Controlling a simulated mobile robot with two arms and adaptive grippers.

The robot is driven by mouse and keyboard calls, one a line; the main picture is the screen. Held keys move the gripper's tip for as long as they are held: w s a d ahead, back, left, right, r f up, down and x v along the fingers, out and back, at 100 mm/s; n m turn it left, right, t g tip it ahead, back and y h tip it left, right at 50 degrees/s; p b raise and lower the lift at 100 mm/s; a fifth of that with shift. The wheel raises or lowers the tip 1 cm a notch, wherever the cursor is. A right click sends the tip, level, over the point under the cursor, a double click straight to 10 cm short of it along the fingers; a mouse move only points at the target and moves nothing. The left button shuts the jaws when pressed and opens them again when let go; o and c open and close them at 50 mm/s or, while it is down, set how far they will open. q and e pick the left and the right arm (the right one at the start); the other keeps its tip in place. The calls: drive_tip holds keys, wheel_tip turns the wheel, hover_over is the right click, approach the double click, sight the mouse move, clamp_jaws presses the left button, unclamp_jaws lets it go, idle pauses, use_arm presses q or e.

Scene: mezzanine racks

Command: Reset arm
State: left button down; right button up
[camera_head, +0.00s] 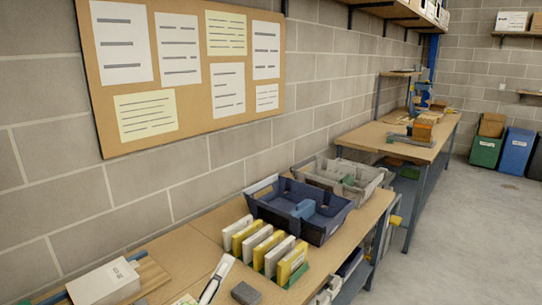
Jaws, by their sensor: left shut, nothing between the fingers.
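I cannot make out either of my grippers in the head view. No fingers show over the workbench (200,243) or the floor. A slim white tool-like object (217,279) with a dark part is at the bottom edge, and its lower end is cut off. A small dark grey block (245,293) lies to its right.
A dark blue tote (325,233) and a grey bin (368,195) stand on the bench behind a row of yellow and white upright items (264,247). A white box (104,283) is at the left. Clear floor (450,240) lies to the right.

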use_arm(q)
drive_tip(key=s+a+f+n+g+y, duration=0.4)
drive_tip(key=s+a+f+n, duration=0.15)
drive_tip(key=f+n, duration=0.4)
drive_tip(key=s+a+f+n+g+y, duration=0.4)
drive_tip(key=a+f+n, duration=0.2)
drive_tip(key=f+n, duration=0.3)
drive_tip(key=s+f+n+g+h, duration=0.1)
drive_tip(key=s+f+n+g, duration=0.3)
drive_tip(key=s, duration=0.6)
drive_tip(key=s+f+n+g, duration=0.2)
drive_tip(key=s+f+g, duration=0.2)
drive_tip(key=s+f, duration=0.45)
wheel_tip(320, 180, down, 24)
drive_tip(key=s+f+g+b, duration=0.1)
drive_tip(key=s, duration=0.2)
drive_tip(key=s+a+f+g+b, duration=0.1)
drive_tip(key=s+a+f, duration=0.1)
drive_tip(key=s+f, duration=1.5)
drive_tip(key=shift+f, duration=0.35)
